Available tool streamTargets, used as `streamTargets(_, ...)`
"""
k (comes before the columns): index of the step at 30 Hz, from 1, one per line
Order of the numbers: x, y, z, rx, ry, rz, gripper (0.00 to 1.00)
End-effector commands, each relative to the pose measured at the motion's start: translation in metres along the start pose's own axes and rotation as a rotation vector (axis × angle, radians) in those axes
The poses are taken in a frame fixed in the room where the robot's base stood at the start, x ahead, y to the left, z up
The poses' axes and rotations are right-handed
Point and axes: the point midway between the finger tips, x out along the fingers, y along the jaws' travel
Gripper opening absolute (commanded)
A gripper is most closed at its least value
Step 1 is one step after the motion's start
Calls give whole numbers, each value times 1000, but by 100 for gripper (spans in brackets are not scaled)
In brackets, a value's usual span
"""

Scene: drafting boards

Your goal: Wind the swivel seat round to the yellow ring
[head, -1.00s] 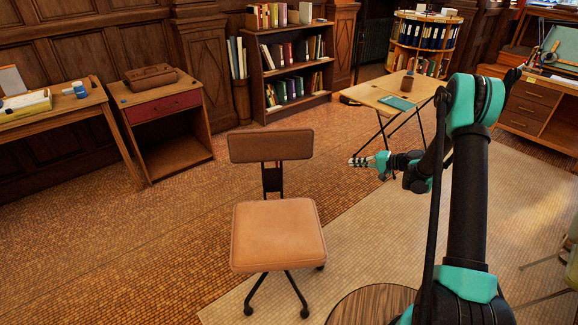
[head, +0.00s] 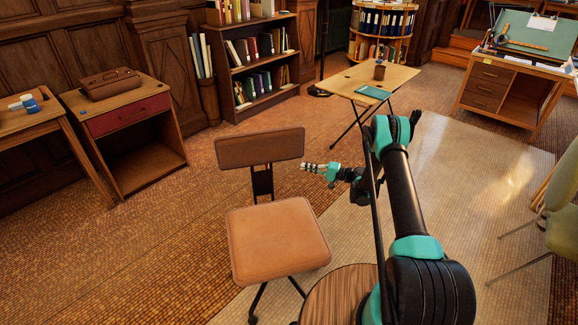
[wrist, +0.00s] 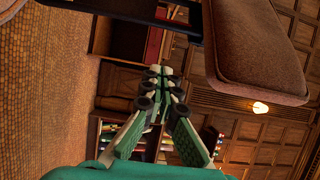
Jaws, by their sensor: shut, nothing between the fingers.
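The swivel seat is a tan leather chair (head: 278,238) with a brown backrest (head: 260,148) on a dark upright, standing on dark legs on the tiled floor. The backrest is at the far side of the seat. My gripper (head: 306,167) is shut and empty, just right of the backrest and apart from it in the head view. In the wrist view the fingers of my gripper (wrist: 160,72) meet, and the backrest (wrist: 258,50) looms close at upper right with its dark upright at the top. I see no yellow ring in either view.
A round wooden-topped piece (head: 340,295) stands close at the front, right of the seat. A folding table (head: 375,80) with a teal book is behind my arm. A cabinet with a red drawer (head: 128,115) and a bookcase (head: 262,65) line the wall. Floor left of the chair is clear.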

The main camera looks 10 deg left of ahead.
Motion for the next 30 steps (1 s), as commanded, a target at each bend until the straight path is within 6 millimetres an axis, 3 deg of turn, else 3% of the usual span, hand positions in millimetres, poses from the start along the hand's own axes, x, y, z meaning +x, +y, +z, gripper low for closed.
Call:
streamTargets(15, 96, 0, 1, 0, -3, 1, 0)
streamTargets(21, 113, 0, 22, 0, -1, 1, 0)
streamTargets(30, 120, 0, 29, 0, 0, 1, 0)
